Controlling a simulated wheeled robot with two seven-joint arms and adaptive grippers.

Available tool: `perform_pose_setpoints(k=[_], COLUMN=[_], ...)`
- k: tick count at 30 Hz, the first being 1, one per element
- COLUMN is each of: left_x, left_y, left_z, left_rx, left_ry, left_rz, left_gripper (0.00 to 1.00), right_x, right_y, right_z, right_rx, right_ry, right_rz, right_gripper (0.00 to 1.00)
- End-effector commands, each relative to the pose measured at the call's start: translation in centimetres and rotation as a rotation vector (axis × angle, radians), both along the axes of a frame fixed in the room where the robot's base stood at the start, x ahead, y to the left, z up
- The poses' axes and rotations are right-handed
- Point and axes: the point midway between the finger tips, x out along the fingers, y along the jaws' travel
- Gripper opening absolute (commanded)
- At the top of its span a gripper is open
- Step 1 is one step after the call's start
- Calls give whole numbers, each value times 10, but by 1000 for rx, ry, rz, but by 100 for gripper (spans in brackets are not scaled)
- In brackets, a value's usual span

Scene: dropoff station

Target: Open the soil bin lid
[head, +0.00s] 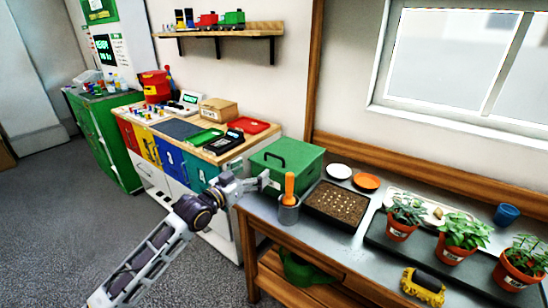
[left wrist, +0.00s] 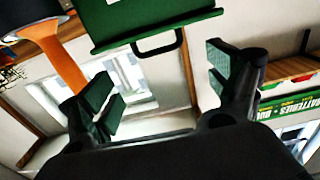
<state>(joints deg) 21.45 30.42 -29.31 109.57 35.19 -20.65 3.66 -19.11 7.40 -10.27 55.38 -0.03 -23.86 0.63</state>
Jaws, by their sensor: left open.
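The green soil bin (head: 290,165) stands at the left end of the metal bench with its green lid (head: 300,152) down. A dark handle (head: 275,159) shows on the lid. In the left wrist view the green lid (left wrist: 150,18) and its dark handle (left wrist: 160,46) appear at the top, beyond and between the fingers. My left gripper (head: 264,181) is close to the bin's front left side. It also shows in the left wrist view (left wrist: 163,85), open, with nothing between its fingers. My right gripper is not in view.
A grey pot with an orange-handled tool (head: 289,188) stands close to my left gripper, right in front of the bin. A soil tray (head: 337,204), plates and potted plants (head: 404,217) fill the bench to the right. A cabinet with coloured doors (head: 172,158) stands left.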

Motion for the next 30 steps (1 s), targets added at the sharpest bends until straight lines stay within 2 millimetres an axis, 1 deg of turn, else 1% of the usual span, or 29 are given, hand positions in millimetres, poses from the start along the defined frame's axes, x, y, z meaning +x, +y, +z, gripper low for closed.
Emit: perform_pose_setpoints(k=[15,30], left_x=[41,78], left_y=[-30,-57], left_z=[1,0], left_rx=[-1,0], left_ry=[-1,-1], left_rz=[0,-1], left_gripper=[89,89], right_x=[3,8], right_y=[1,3], right_z=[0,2], right_rx=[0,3], right_ry=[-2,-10], right_rz=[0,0], right_gripper=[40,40])
